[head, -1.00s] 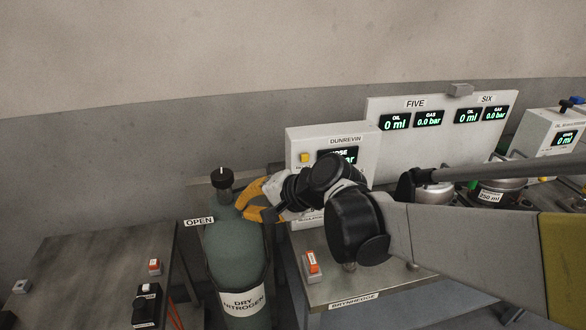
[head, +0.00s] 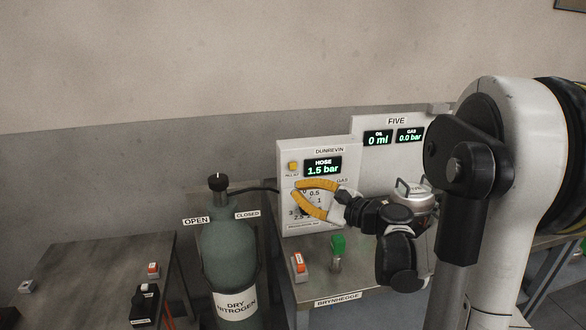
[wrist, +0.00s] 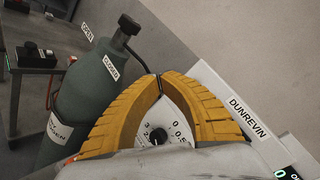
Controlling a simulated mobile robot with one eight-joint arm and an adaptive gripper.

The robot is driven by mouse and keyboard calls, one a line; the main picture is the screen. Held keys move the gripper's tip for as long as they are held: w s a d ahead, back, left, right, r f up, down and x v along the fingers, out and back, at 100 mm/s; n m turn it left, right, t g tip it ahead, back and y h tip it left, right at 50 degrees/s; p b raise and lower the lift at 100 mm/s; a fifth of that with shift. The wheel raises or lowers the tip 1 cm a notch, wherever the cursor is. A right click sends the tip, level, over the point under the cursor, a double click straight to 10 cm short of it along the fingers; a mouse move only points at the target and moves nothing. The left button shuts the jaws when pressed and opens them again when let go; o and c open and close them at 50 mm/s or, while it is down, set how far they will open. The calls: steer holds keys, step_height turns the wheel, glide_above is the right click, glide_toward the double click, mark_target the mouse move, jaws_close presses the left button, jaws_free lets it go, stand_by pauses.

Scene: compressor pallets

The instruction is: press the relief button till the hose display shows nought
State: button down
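The hose display (head: 322,167) on the white DUNREVIN panel (head: 330,150) reads 1.5 bar. A small yellow button (head: 293,166) sits left of the display, with a label too small to read below it. My gripper (head: 295,188) has yellow fingers and points left in front of the panel's dial, below the button. In the wrist view the fingertips (wrist: 160,80) come together, with nothing held between them. The dial (wrist: 157,136) and its dark knob show through the gap behind the tips. The yellow button is not visible in the wrist view.
A dry nitrogen cylinder (head: 228,250) with OPEN and CLOSED labels stands left of the bench. A FIVE panel (head: 393,122) stands to the right. Free space lies above the cylinder.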

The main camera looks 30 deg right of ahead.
glide_toward(281, 168)
steer(key=shift+s+a+x, duration=0.1)
steer(key=shift+a+x, duration=0.05)
steer(key=shift+x, duration=0.6)
steer(key=shift+s+a+x, duration=0.1)
steer(key=shift+a+x, duration=0.1)
steer(key=shift+x, duration=0.6)
steer(key=shift+a+x, duration=0.15)
steer(key=shift+x, duration=0.6)
steer(key=shift+w, duration=0.15)
steer(key=shift+w+d, duration=0.1)
steer(key=shift+w, duration=0.15)
steer(key=shift+w+d, duration=0.2)
steer(key=shift+w, duration=0.3)
stand_by(0.4)
steer(key=shift+s, duration=0.1)
stand_by(1.4)
steer(key=shift+s+a, duration=0.3)
steer(key=shift+s, duration=0.5)
steer(key=shift+s, duration=0.1)
steer(key=s, duration=0.2)
steer(key=s+a, duration=0.1)
steer(key=s, duration=0.1)
steer(key=shift+s+a+b, duration=0.15)
steer(key=shift+s+b, duration=0.15)
